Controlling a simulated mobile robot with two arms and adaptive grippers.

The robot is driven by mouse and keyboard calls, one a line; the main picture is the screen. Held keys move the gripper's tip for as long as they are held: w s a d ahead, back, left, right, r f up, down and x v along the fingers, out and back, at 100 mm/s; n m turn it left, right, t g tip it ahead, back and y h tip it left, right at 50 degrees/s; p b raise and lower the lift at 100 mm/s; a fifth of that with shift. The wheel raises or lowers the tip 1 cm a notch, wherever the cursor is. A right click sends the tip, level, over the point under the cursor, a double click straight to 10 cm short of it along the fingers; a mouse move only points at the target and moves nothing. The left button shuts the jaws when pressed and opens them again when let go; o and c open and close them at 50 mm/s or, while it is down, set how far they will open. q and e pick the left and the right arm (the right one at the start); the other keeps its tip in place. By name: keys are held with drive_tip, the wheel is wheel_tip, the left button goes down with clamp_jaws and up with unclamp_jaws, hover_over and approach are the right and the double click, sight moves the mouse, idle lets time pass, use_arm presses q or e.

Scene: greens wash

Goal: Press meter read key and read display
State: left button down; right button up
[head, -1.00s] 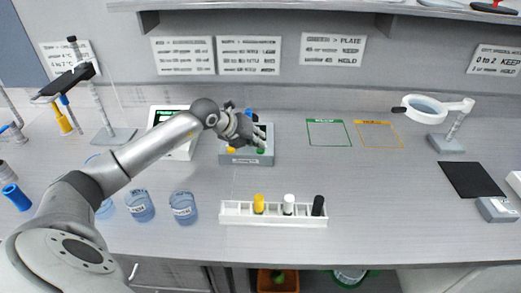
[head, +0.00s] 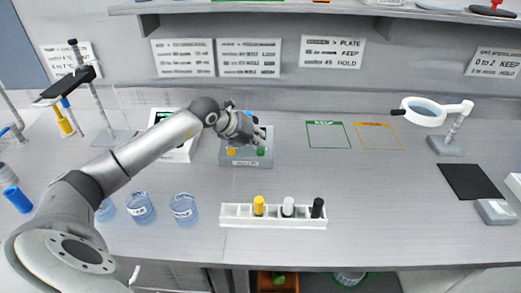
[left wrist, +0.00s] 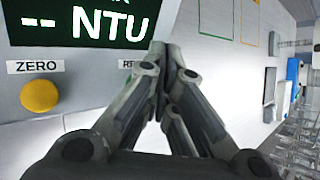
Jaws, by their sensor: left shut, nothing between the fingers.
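The meter (head: 252,163) is a grey box at the back of the bench, with a yellow key (head: 231,152) and a green key (head: 261,152) on its front. My left gripper (head: 260,138) is shut and empty, over the meter just behind the green key. It hides much of the meter's top. In the left wrist view the display (left wrist: 85,22) reads "-- NTU", its upper line cut off. The yellow key (left wrist: 39,96) is labelled ZERO.
A white device (head: 178,150) with a dark screen stands left of the meter, behind my left arm. A white rack (head: 273,222) with yellow, white and black-capped vials is in front. Blue beakers (head: 184,208) stand at left. Green and orange marked squares (head: 328,135) are empty at right.

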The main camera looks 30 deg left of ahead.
sight(258, 150)
use_arm(q)
drive_tip(key=shift+r, duration=0.15)
drive_tip(key=shift+r+p, duration=1.5)
drive_tip(key=shift+r, duration=0.95)
drive_tip(key=shift+f, duration=0.1)
idle(0.6)
